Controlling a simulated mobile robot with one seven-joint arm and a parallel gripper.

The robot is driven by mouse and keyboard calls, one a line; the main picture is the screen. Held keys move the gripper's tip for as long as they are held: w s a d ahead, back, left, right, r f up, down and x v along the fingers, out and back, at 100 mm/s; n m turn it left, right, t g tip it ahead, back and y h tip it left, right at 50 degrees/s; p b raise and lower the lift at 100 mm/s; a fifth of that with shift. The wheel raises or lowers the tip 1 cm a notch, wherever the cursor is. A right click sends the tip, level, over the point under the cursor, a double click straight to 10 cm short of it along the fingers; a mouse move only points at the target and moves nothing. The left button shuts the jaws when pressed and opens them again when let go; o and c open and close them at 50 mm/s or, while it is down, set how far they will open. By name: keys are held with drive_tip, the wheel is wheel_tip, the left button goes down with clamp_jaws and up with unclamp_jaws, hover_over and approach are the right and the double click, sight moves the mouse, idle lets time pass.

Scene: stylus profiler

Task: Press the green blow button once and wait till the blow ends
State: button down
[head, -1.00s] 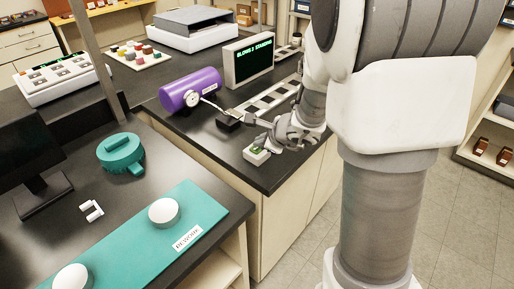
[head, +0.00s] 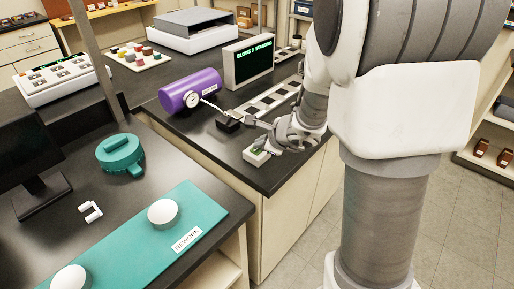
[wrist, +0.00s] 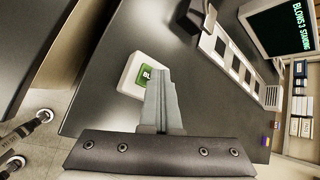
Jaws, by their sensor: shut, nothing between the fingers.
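The green blow button (wrist: 146,75) sits on a small white box (wrist: 133,68) in the wrist view. The shut fingers of my gripper (wrist: 161,75) cover part of its label. The white box also shows in the head view (head: 256,155) near the front edge of the black bench. My gripper (head: 266,145) is just over this box, fingers pointing at it. I cannot tell whether the fingertips touch the button. A purple cylinder (head: 188,88) with a gauge and thin nozzle lies behind. The display (head: 248,62) shows green text with "BLOWS", a digit and apparently "STANDING".
A black block (head: 228,124) and a pale slotted strip (head: 266,100) lie close to my gripper. A teal lidded pot (head: 120,153) and a teal mat (head: 140,235) with white round pieces are on the nearer bench. Floor is clear at right.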

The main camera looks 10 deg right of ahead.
drive_tip(key=shift+r+p, duration=0.35)
drive_tip(key=shift+r, duration=0.35)
wheel_tip(320, 180, up, 5)
drive_tip(key=p, duration=0.4)
idle(0.6)
